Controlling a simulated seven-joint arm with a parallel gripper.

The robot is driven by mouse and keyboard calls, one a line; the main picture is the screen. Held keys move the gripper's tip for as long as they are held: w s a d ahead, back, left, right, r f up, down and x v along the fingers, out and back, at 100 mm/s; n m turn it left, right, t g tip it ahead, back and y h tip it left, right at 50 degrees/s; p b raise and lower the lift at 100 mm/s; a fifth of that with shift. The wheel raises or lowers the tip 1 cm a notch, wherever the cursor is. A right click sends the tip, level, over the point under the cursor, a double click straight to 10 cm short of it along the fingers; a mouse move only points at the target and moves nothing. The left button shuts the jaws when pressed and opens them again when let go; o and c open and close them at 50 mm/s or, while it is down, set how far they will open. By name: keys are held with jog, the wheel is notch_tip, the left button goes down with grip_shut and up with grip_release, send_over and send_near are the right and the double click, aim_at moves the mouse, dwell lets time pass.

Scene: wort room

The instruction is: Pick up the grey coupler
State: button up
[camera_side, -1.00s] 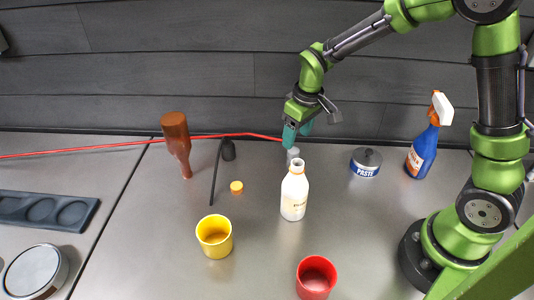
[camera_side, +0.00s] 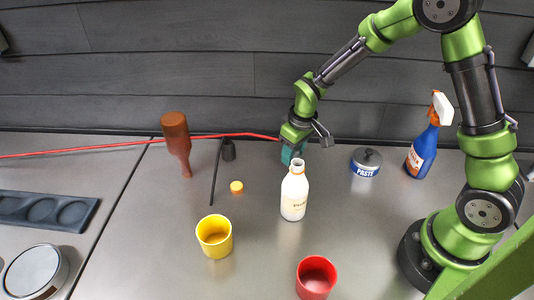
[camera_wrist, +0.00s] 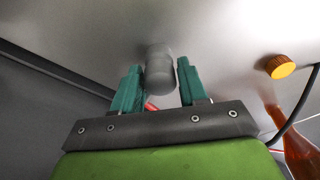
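The grey coupler (camera_wrist: 159,72) is a short, stepped grey cylinder in the wrist view. It stands on the steel worktop between the two teal fingertips. My gripper (camera_wrist: 160,68) is open, with one finger on each side of the coupler. A gap shows on the right side; the left finger is very close, and I cannot tell if it touches. In the side view, my gripper (camera_side: 292,154) is low over the worktop behind the white bottle (camera_side: 294,193). The coupler is hidden there by the fingers and bottle.
A red hose (camera_side: 120,146) runs along the back to near my gripper. A paste tin (camera_side: 365,164) and blue spray bottle (camera_side: 422,152) stand to the right. A brown bottle (camera_side: 176,140), orange cap (camera_side: 236,187), yellow cup (camera_side: 214,236) and red cup (camera_side: 316,278) are around.

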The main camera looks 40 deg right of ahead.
jog(key=c, duration=0.7)
jog(key=shift+o, duration=0.2)
jog(key=shift+r, duration=0.1)
